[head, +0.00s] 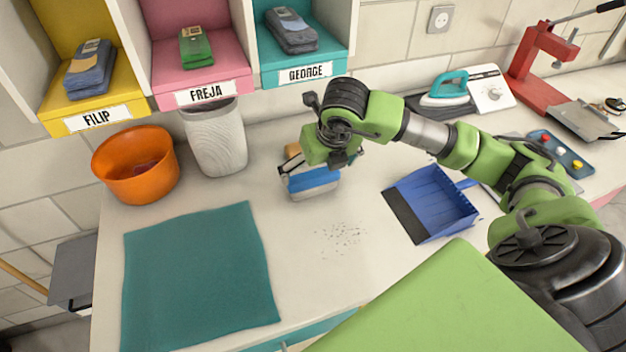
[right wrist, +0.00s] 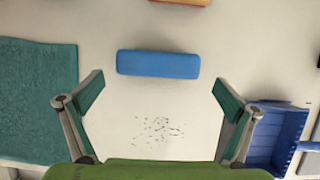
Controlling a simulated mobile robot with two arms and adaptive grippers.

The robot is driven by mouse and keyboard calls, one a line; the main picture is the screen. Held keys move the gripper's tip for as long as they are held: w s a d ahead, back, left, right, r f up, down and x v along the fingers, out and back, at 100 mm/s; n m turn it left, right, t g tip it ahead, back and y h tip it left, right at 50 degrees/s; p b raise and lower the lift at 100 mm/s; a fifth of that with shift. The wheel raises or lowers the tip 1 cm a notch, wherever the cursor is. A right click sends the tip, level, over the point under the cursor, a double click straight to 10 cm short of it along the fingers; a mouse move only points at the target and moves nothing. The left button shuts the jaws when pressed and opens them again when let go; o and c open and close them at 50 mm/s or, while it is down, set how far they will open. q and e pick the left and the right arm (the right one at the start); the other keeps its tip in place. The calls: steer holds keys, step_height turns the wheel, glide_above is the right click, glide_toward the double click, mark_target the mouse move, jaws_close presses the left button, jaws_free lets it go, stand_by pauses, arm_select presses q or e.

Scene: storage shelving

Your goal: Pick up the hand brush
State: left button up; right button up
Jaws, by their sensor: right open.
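The hand brush appears to be the blue block with a pale lower part (head: 314,181) on the white counter, partly covered by my right gripper (head: 322,160). In the right wrist view its blue top (right wrist: 158,64) lies crosswise, just beyond and between the fingertips. My right gripper, also in the right wrist view (right wrist: 159,86), is open with nothing between its fingers. Whether it touches the brush cannot be told. My left gripper is not in view.
Dark crumbs (head: 342,236) lie in front of the brush. A blue dustpan (head: 440,205) is to the right, a teal cloth (head: 198,275) to the left. An orange bowl (head: 136,165) and white bin (head: 216,140) stand at the back left, beneath labelled cubbies.

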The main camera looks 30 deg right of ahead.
mark_target(314, 176)
steer(key=shift+w+f, duration=0.25)
steer(key=shift+f, duration=0.3)
steer(key=shift+w+f+p, duration=0.15)
steer(key=shift+f+p, duration=0.2)
steer(key=shift+p, duration=0.1)
steer(key=p+x, duration=0.1)
steer(key=x, duration=0.2)
steer(key=shift+w+f, duration=0.2)
steer(key=shift+f, duration=0.05)
steer(key=shift+w+f, duration=0.15)
steer(key=shift+f, duration=0.2)
steer(key=c, duration=0.9)
